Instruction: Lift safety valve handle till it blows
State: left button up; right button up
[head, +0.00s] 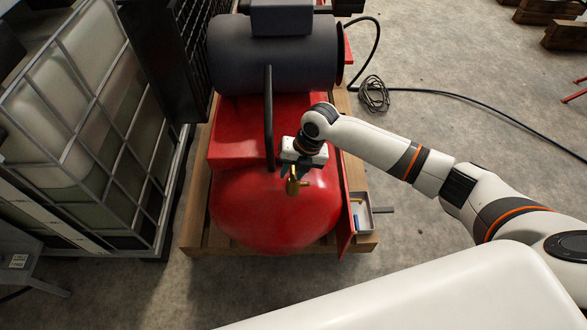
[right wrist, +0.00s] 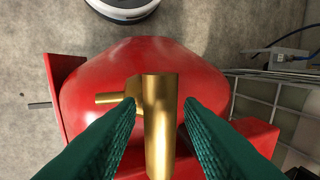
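The brass safety valve (head: 294,186) stands on the rounded end of the red tank (head: 262,215). My right gripper (head: 297,172) comes down over it from the right, fingers pointing down. In the right wrist view the valve's brass body (right wrist: 160,130) lies between the two green ridged fingers of my right gripper (right wrist: 160,106). The fingers are apart, with a gap on each side of the brass. A thinner brass stub (right wrist: 109,98) sticks out to the left there. I cannot tell which part is the lifting handle. My left gripper is not in view.
A dark upright bar (head: 268,120) rises just left of my right gripper. A grey motor or cylinder (head: 270,60) lies behind. A caged white tank (head: 80,110) stands left. A small tray (head: 364,210) sits at the pallet's right edge. Floor at right is open, crossed by a cable.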

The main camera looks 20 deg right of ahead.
aim_at(293, 169)
grip_shut()
jog(key=shift+w+r+p, duration=0.1)
jog(key=shift+r+p, duration=0.7)
jog(key=shift+r, duration=0.15)
dwell(1.4)
jog(key=shift+f+b, duration=0.6)
jog(key=shift+f, duration=0.25)
dwell(0.4)
jog(key=o, duration=0.5)
grip_release()
jog(key=shift+o, duration=0.2)
notch_tip(293, 169, up, 7)
jog(key=p, duration=0.6)
